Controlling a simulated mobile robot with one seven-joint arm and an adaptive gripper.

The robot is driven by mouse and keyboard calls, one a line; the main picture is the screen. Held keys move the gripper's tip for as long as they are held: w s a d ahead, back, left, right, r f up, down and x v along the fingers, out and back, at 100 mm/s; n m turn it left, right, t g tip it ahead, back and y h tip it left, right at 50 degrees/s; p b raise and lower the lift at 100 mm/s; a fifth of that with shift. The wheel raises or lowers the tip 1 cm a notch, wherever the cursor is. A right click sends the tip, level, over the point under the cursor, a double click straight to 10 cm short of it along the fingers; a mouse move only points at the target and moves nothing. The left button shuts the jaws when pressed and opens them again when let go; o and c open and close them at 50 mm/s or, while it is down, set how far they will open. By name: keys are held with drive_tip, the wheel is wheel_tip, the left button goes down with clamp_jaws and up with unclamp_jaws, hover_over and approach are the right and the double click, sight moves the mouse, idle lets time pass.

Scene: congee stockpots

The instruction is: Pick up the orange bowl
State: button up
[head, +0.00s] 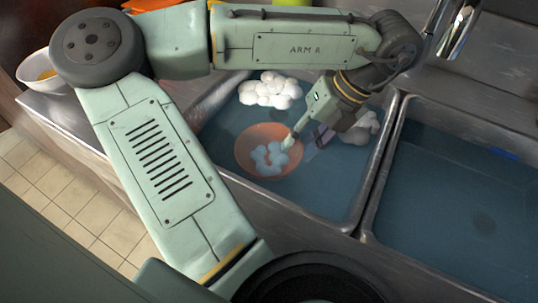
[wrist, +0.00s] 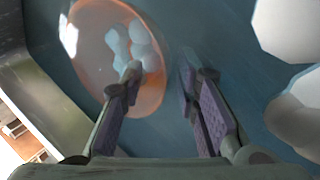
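The orange bowl (head: 247,143) lies in the left sink basin (head: 218,122), with several pale lumps (head: 268,165) in it. It also shows in the wrist view (wrist: 93,48), left of centre. My gripper (head: 301,145) is over the bowl's right side. In the wrist view my gripper (wrist: 160,79) is open, with nothing held. Its left finger overlaps the bowl's inside and its right finger is beyond the right rim, so the rim shows between them. I cannot tell whether the fingers touch the bowl.
White lumps (head: 270,90) cluster at the back of the basin, and more (head: 362,128) are on its right. A white bowl (head: 48,80) stands on the left counter.

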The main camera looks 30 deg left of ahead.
drive_tip(key=shift+s+a+f, duration=0.15)
drive_tip(key=shift+a+f, duration=0.05)
drive_tip(key=shift+f, duration=0.35)
drive_tip(key=shift+c, duration=0.3)
clamp_jaws()
